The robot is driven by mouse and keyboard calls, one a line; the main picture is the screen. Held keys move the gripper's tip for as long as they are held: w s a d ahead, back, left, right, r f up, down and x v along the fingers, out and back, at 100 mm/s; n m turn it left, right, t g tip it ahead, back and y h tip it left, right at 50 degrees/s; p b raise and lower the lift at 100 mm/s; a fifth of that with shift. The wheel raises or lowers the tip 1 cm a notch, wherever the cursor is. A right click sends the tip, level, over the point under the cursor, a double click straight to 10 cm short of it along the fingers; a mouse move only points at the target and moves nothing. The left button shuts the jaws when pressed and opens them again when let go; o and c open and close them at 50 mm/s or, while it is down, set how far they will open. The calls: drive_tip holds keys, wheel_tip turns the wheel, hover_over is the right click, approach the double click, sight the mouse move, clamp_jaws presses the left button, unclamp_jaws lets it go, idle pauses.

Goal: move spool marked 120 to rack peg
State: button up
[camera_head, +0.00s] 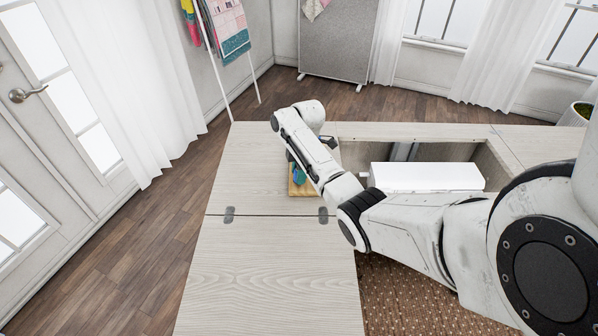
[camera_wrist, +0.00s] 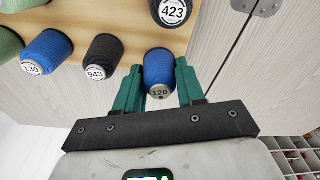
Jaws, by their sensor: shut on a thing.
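The blue spool marked 120 (camera_wrist: 159,68) is between the two green fingers of my gripper (camera_wrist: 160,75) in the wrist view. The fingers are shut on its sides, and its numbered end faces the camera. A light wooden rack board (camera_wrist: 112,14) lies behind it, with the spool near the board's edge. I cannot tell whether the spool touches the board. No bare peg can be made out. In the head view the wooden board (camera_head: 301,190) shows on the cabinet top, partly hidden by my arm, and my gripper cannot be made out clearly.
Other spools stand on the board: black 943 (camera_wrist: 103,60), blue 139 (camera_wrist: 47,54) and black 423 (camera_wrist: 171,11), with green ones at the left. A white machine (camera_head: 427,177) sits in the cabinet recess. The front cabinet top (camera_head: 270,275) is clear.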

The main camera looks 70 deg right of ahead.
drive_tip(key=o, duration=1.1)
drive_tip(key=r, duration=0.7)
drive_tip(key=s+r, duration=0.1)
drive_tip(key=r, duration=0.2)
drive_tip(key=shift+d+r, duration=0.4)
